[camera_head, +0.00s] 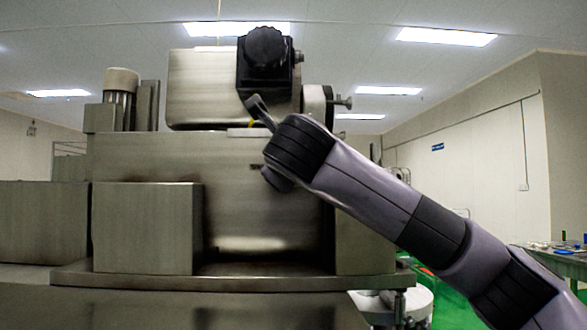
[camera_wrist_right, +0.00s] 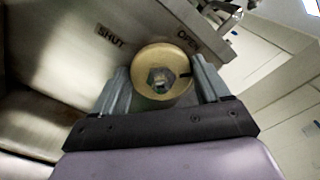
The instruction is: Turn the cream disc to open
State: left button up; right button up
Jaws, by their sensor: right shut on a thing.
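The cream disc (camera_wrist_right: 150,58) sits on the metal machine face in the right wrist view, with a hex nut at its centre and a short dark mark on its right side. My right gripper (camera_wrist_right: 160,66) is shut on the disc, one finger at each side. The label SHUT (camera_wrist_right: 111,36) is up and left of the disc. The label OPEN (camera_wrist_right: 188,41) is just above its right side, and the dark mark lies below that label. In the head view my right gripper (camera_head: 261,112) reaches the machine's upper front; the disc is mostly hidden there. My left gripper is not in view.
The steel encrusting machine (camera_head: 145,230) fills the left and middle of the head view. A black knob (camera_head: 264,48) stands just above my right gripper.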

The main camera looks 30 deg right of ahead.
jog(key=shift+a+f+n, duration=0.1)
jog(key=shift+f+n, duration=0.05)
jog(key=shift+n, duration=3.85)
jog(key=o, duration=1)
jog(key=b+v, duration=0.1)
jog(key=v, duration=0.6)
jog(key=shift+a+b, duration=0.1)
jog(key=shift+b, duration=0.3)
